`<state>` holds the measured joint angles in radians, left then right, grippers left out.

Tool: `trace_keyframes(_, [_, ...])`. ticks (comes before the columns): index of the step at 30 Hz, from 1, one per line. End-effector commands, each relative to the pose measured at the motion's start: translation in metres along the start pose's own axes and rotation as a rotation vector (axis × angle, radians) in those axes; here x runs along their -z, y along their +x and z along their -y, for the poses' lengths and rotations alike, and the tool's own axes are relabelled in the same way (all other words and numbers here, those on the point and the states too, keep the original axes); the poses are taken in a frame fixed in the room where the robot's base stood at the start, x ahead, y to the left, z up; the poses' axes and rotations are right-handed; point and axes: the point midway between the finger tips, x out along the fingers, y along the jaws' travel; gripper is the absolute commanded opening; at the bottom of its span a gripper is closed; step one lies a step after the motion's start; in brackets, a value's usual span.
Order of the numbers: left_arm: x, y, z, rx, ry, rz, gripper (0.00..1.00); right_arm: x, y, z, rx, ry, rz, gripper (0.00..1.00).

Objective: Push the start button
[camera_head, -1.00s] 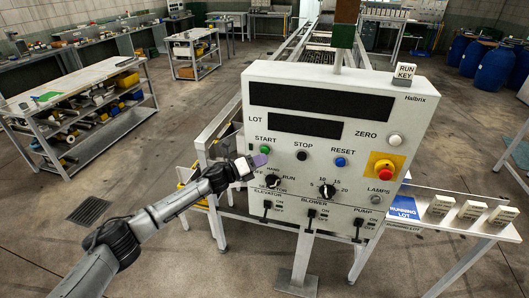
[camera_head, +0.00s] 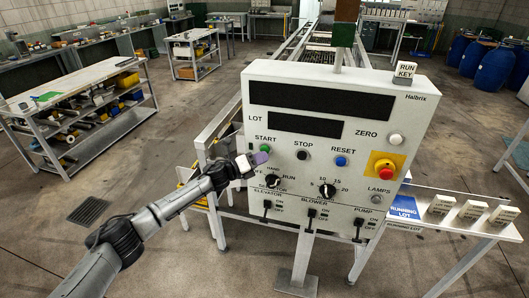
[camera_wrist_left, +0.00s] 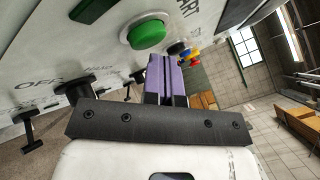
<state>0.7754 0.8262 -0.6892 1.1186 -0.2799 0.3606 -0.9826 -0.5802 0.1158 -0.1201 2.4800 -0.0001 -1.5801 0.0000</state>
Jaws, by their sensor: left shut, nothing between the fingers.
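The green start button (camera_head: 265,149) sits under the START label on the left of the white control panel (camera_head: 370,120). In the left wrist view the green button (camera_wrist_left: 148,33) is large, at the top centre, in a pale ring. My left gripper (camera_head: 262,158) is shut and empty, just below the button in the head view. Its purple fingers (camera_wrist_left: 167,75) point at the panel, beside and below the button in the wrist view. I cannot tell whether the tips touch the panel. They do not cover the button. My right gripper is not in view.
The black stop button (camera_head: 302,155), blue reset button (camera_head: 341,161) and red emergency stop (camera_head: 384,169) are to the right. The selector knob (camera_head: 272,182) is close below my gripper. A side table (camera_head: 455,229) with labelled blocks stands at right.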

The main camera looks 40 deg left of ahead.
Motion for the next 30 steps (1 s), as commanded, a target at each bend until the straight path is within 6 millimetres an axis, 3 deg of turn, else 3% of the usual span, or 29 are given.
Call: trace_keyframes(30, [-0.0033,0.0055,-0.0042,-0.001,-0.002,0.0,0.0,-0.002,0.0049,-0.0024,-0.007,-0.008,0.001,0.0])
